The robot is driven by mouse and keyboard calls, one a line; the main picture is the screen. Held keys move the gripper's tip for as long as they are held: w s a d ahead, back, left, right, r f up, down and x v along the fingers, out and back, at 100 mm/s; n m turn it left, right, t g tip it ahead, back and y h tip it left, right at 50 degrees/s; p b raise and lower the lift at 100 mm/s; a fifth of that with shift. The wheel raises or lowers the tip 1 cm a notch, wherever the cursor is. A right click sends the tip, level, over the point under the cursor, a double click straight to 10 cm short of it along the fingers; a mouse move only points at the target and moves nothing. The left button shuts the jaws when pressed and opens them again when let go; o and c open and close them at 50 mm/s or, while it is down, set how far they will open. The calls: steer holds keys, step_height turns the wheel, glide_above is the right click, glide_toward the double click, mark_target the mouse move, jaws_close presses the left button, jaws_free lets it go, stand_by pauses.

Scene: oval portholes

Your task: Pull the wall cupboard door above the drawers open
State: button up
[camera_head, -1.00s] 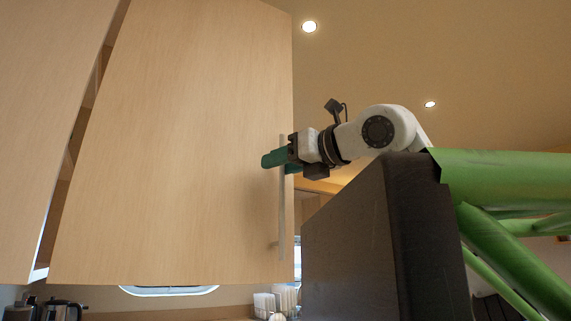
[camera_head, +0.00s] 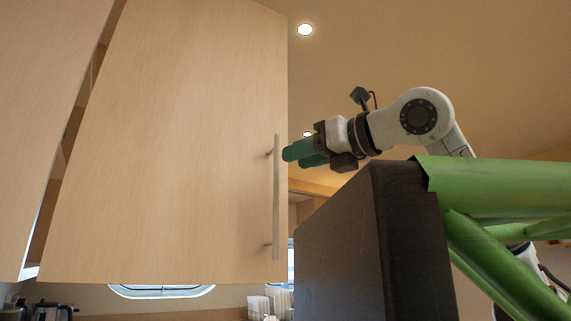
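The cupboard door (camera_head: 165,150) is a large pale wood panel filling the left half of the view. It stands ajar, with a dark gap showing the cupboard's inside along its left edge. Its upright bar handle (camera_head: 276,205) is near the right edge. My gripper (camera_head: 290,154), with green fingers, is just right of the handle's upper part and points left at it. The fingers look parted and hold nothing. They overlap in this view, so the width between them is hard to judge. The drawers are not in view.
Another pale wood cupboard panel (camera_head: 45,120) is at the far left. Below the door are an oval porthole (camera_head: 162,291), a kettle (camera_head: 55,311) and white items (camera_head: 268,303) on the counter. The space right of the door is free up to my arm.

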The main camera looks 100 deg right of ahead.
steer(key=shift+v, duration=2.25)
